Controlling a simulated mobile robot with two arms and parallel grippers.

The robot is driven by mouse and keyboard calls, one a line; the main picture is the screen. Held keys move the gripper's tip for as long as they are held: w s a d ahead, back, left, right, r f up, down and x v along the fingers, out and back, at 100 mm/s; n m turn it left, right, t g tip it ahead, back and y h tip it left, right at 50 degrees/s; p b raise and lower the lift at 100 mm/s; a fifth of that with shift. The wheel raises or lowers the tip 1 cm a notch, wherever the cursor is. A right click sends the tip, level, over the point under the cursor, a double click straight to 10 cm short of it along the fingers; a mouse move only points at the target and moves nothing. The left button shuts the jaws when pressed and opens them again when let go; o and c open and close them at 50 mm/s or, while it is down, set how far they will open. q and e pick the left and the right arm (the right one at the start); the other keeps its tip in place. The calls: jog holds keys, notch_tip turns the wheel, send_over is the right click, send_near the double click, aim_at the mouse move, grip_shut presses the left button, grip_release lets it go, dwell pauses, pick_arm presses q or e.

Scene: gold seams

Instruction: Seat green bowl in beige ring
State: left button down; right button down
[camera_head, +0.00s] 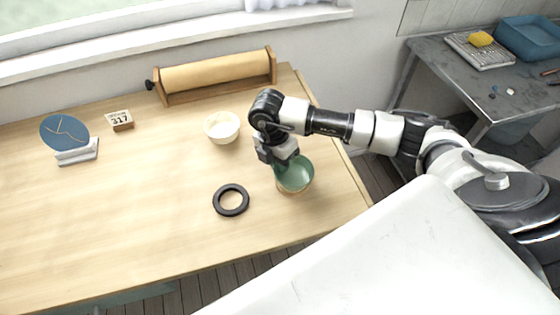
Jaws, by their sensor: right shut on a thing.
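The green bowl (297,177) is near the right side of the wooden table. My right gripper (279,164) comes down from above and is shut on the bowl's rim at its left, far side. A thin beige edge (291,190) shows under the bowl's near side; it looks like the beige ring, mostly hidden by the bowl. I cannot tell whether the bowl rests in it or is held just above it. My left gripper is not in view.
A black ring (217,203) lies left of the bowl. A cream bowl (222,136) stands farther back. A paper roll holder (215,78), a small calendar block (121,121) and a blue disc on a stand (65,131) are farther off. The table's left front is clear.

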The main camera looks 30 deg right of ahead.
jog(key=shift+f, duration=0.2)
jog(key=c, duration=0.7)
grip_release()
jog(key=shift+c, duration=0.2)
jog(key=shift+r, duration=0.1)
jog(key=shift+r+p, duration=3.3)
jog(key=shift+r, duration=0.7)
